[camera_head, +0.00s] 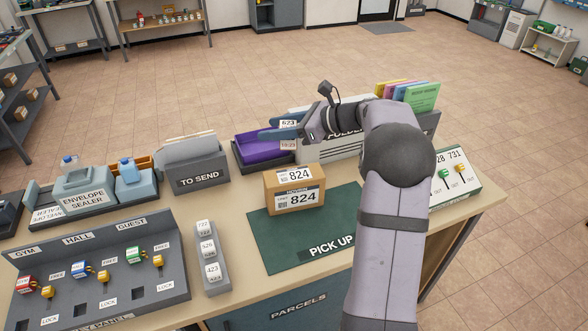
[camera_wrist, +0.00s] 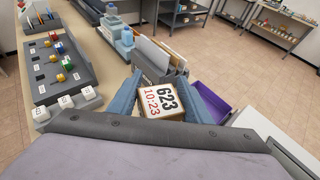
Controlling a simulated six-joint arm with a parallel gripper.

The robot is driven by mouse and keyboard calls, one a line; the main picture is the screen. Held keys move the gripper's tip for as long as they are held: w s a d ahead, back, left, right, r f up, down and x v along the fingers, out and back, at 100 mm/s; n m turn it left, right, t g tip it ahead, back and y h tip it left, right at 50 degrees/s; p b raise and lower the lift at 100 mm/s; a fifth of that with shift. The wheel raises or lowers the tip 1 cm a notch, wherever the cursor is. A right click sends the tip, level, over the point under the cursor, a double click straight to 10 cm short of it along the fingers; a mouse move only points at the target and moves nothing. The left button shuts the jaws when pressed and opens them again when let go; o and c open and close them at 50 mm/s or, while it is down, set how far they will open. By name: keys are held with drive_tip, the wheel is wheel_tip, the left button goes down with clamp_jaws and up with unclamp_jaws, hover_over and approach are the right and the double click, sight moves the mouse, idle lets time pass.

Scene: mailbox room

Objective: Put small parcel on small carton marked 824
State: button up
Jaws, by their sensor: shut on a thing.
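The small carton marked 824 (camera_head: 269,199) is a brown box standing upright on the green PICK UP mat (camera_head: 272,243). The small parcel, labelled 623 and 10:23, shows in the wrist view (camera_wrist: 163,103) between the two blue fingers. My gripper (camera_head: 288,134) is shut on this parcel at the purple tray (camera_head: 249,150), behind the carton and apart from it. In the head view the fingers hide part of the parcel. I cannot tell how far it is above the tray floor. The carton is not visible in the wrist view.
A grey TO SEND holder (camera_head: 198,178) stands left of the purple tray. A white folder rack (camera_head: 340,148) stands right of it. A narrow strip with number tags (camera_head: 212,258) lies left of the mat. The mat around the carton is mostly clear.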

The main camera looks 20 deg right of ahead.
drive_tip(key=shift+v, duration=0.8)
drive_tip(key=p, duration=0.2)
hover_over(282, 171)
drive_tip(key=shift+f, duration=5.1)
drive_tip(key=shift+f, duration=0.15)
drive_tip(key=o, duration=1.1)
